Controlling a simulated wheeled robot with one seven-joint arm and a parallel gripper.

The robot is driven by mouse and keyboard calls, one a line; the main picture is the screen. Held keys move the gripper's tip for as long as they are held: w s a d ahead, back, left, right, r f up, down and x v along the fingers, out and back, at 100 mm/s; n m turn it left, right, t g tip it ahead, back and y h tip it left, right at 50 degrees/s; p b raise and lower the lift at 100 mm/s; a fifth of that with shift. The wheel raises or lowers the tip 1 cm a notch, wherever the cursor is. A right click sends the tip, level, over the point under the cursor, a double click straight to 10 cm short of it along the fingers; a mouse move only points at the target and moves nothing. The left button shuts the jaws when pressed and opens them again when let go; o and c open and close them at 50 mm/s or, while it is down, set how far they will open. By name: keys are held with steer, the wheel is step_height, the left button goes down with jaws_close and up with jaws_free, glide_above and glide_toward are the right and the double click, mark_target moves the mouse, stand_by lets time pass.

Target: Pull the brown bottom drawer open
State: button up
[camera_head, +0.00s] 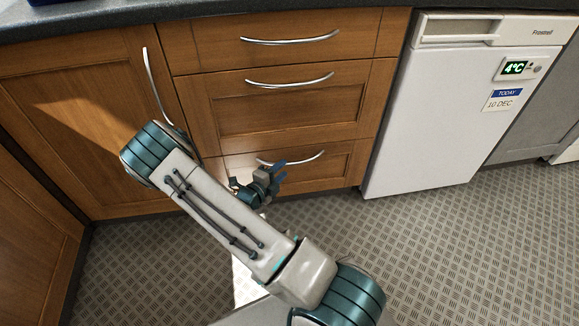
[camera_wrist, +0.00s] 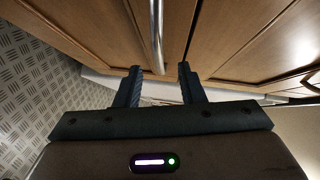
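The brown bottom drawer (camera_head: 335,172) is the lowest of three wooden drawer fronts and looks shut. Its curved silver handle (camera_head: 308,159) is partly hidden behind my gripper (camera_head: 272,176) in the head view. My gripper is at the left part of this handle. In the wrist view my gripper (camera_wrist: 161,84) is open, with its two dark fingers apart. The handle (camera_wrist: 157,35) shows there as an upright bar ending in the gap between the fingertips. Clear space shows on both sides of the bar. I cannot tell how deep it sits between the fingers.
Two more drawers, the middle (camera_head: 285,108) and the top (camera_head: 275,45), are shut above. A cabinet door (camera_head: 80,110) stands left, a white fridge (camera_head: 455,110) right. Patterned floor (camera_head: 430,260) is clear at the front right.

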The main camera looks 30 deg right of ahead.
mark_target(288, 164)
steer(key=shift+b+x, duration=0.7)
steer(key=shift+x, duration=2.05)
jaws_close()
